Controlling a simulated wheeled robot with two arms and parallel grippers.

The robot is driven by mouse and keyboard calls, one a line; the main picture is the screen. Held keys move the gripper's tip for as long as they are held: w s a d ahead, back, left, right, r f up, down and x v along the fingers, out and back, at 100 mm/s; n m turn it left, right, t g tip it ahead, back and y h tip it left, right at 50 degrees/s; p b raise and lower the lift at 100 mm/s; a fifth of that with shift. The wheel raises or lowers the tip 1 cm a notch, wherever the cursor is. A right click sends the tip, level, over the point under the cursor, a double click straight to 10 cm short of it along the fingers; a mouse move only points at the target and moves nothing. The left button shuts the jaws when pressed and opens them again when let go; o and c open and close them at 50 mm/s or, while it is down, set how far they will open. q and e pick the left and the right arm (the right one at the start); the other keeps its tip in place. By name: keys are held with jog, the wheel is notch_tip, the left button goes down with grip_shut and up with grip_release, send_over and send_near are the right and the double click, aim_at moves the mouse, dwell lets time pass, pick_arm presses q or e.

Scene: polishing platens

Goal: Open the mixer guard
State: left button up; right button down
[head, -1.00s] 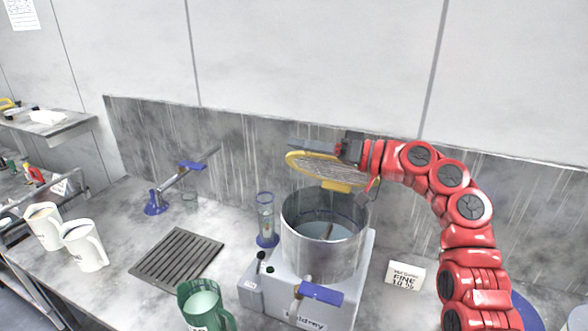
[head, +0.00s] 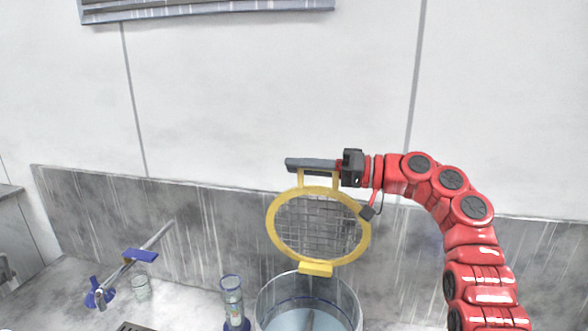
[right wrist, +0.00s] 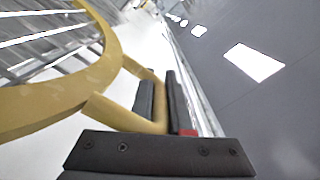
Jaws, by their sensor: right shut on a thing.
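The mixer guard (head: 270,237) is a round yellow ring with a wire mesh. It stands steeply raised above the back of the mixer's metal bowl (head: 352,300), with its yellow hinge block (head: 316,268) at the rim. The bowl holds a pale liquid and a stirring shaft. My right gripper (head: 312,165) is shut on the guard's yellow handle at the top of the ring. In the right wrist view the handle (right wrist: 146,75) runs between the dark fingers (right wrist: 160,102), and the ring (right wrist: 60,100) fills the left. My left gripper is out of view.
A glass cylinder with a blue base (head: 233,300) stands left of the bowl. The grey splashback (head: 180,230) is close behind the guard. The space above is clear.

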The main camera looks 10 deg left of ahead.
dwell(0.4)
jog(key=c, duration=0.8)
grip_release()
jog(key=shift+w, duration=0.1)
jog(key=shift+c, duration=0.2)
jog(key=d, duration=1.7)
jog(key=shift+s+d, duration=0.2)
jog(key=shift+s, duration=0.1)
